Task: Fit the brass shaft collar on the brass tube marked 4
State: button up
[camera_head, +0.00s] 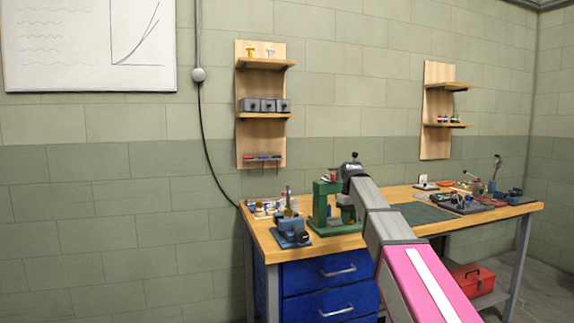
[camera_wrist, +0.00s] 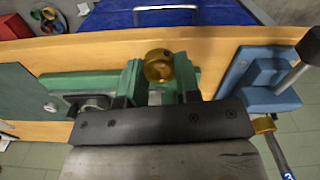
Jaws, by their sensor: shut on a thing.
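A brass shaft collar (camera_wrist: 158,67), a short ring with a dark spot on its face, is between the fingers of my gripper (camera_wrist: 159,82) in the wrist view. My gripper is shut on it. The collar appears over the green press on the bench, apart from any tube. At the lower right of the wrist view a slim tube with a brass ring (camera_wrist: 265,124) at its end carries a blue label, apparently a 3, cut by the frame edge. I cannot make out a tube marked 4. In the head view my arm hides the gripper and collar.
The green press (camera_head: 321,207) and a blue vise (camera_head: 291,233) stand near the left end of the wooden bench (camera_head: 345,241). Small parts crowd the bench's back left. A dark green mat (camera_head: 422,213) lies right of my arm. Blue drawers (camera_head: 327,272) are below.

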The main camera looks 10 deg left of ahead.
jog(key=a+r+n, duration=0.2)
jog(key=a+r, duration=0.4)
jog(key=a, duration=0.2)
jog(key=w+a+r+n, duration=0.1)
jog(key=a+r+n, duration=0.2)
jog(key=a+r, duration=0.3)
jog(key=w+a+r+n, duration=0.1)
jog(key=a+r+n, duration=0.1)
jog(key=a+r, duration=0.5)
jog(key=shift+w+a+n, duration=0.1)
jog(key=shift+a+n, duration=0.3)
jog(key=shift+a, duration=1.1)
jog(key=shift+f, duration=4)
jog(key=o, duration=1)
jog(key=shift+c, duration=0.2)
